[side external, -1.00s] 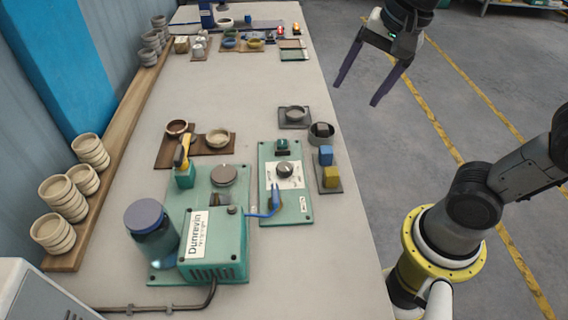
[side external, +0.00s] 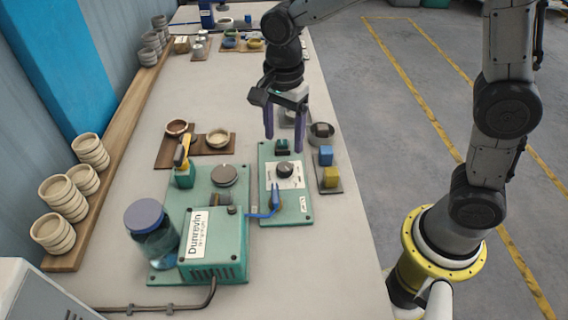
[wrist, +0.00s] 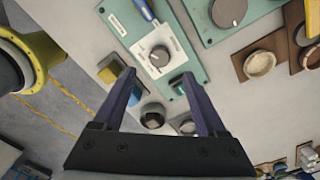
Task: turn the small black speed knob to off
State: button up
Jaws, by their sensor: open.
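The small black speed knob (side external: 284,169) sits on a white dial label on the green control panel (side external: 302,208). In the wrist view the knob (wrist: 159,56) shows just beyond the fingertips, with a light mark on its top. I cannot read its setting. My gripper (side external: 284,144) is open and empty, pointing down above the far end of the panel. Its purple fingers are apart and look clear of the knob. In the wrist view the knob lies between the lines of the two fingers (wrist: 159,74).
A blue lever (side external: 275,198) stands at the panel's near end and a dark green switch (side external: 282,146) at its far end. Blue (side external: 326,154) and yellow (side external: 331,176) blocks sit to the right. The green Dunrevin machine (side external: 213,243) with a larger grey knob (side external: 224,174) is left.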

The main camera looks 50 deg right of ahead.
aim_at(284, 166)
notch_tip(284, 166, down, 9)
jog(key=shift+f, duration=0.1)
dwell(0.4)
grip_shut()
